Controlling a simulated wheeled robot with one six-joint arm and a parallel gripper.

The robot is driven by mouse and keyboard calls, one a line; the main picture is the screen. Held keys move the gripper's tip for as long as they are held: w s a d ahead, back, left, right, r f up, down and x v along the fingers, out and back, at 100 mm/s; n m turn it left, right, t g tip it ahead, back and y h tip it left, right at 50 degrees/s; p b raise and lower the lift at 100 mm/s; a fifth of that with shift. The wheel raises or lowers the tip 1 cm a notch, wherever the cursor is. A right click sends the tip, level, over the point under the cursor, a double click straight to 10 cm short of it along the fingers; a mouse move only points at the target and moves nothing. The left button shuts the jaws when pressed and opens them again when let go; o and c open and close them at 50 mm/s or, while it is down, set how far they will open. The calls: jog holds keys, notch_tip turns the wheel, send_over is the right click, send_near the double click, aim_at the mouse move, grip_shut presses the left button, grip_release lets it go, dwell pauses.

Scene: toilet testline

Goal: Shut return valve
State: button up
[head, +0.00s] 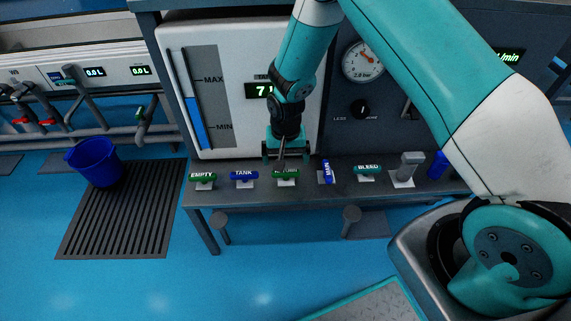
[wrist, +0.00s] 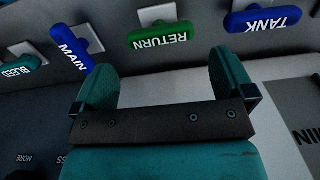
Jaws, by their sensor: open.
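The return valve has a green handle with white RETURN lettering. In the wrist view the handle (wrist: 160,36) lies crosswise on its white base, just beyond the fingertips and between them from side to side. In the head view the return handle (head: 287,175) sits in the row on the grey ledge, its label partly hidden by my gripper. My gripper (head: 283,152) points down just above and behind it. In the wrist view both fingers of my gripper (wrist: 166,82) are spread wide with nothing between them. I see no contact with the handle.
The blue TANK handle (head: 244,175) and green EMPTY handle (head: 202,177) lie crosswise to the left. The blue MAIN handle (head: 326,171), turned lengthwise, and teal BLEED handle (head: 368,169) are to the right. The gauge panel (head: 225,50) rises close behind. A blue bucket (head: 93,162) stands far left.

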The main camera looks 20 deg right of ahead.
aim_at(286, 171)
notch_tip(286, 171, up, 12)
jog(key=p, duration=0.2)
jog(key=shift+f, duration=0.15)
jog(key=s+a+r+n+y, duration=0.1)
jog(key=s+a+r+n, duration=0.15)
jog(key=s+r, duration=0.4)
jog(key=s+a+r+n+y, duration=0.1)
jog(key=s+r+n, duration=0.25)
jog(key=r, duration=0.65)
jog(key=s+a+r+n+y, duration=0.1)
jog(key=s+r+n, duration=0.25)
jog(key=s, duration=0.45)
jog(key=s+r+n+y, duration=0.15)
jog(key=s+r, duration=0.25)
jog(key=s, duration=0.4)
notch_tip(286, 171, up, 24)
jog(key=p, duration=2.4)
jog(key=shift+w+f, duration=0.2)
jog(key=shift+w, duration=0.2)
jog(key=shift+a, duration=0.15)
jog(key=shift+c, duration=0.5)
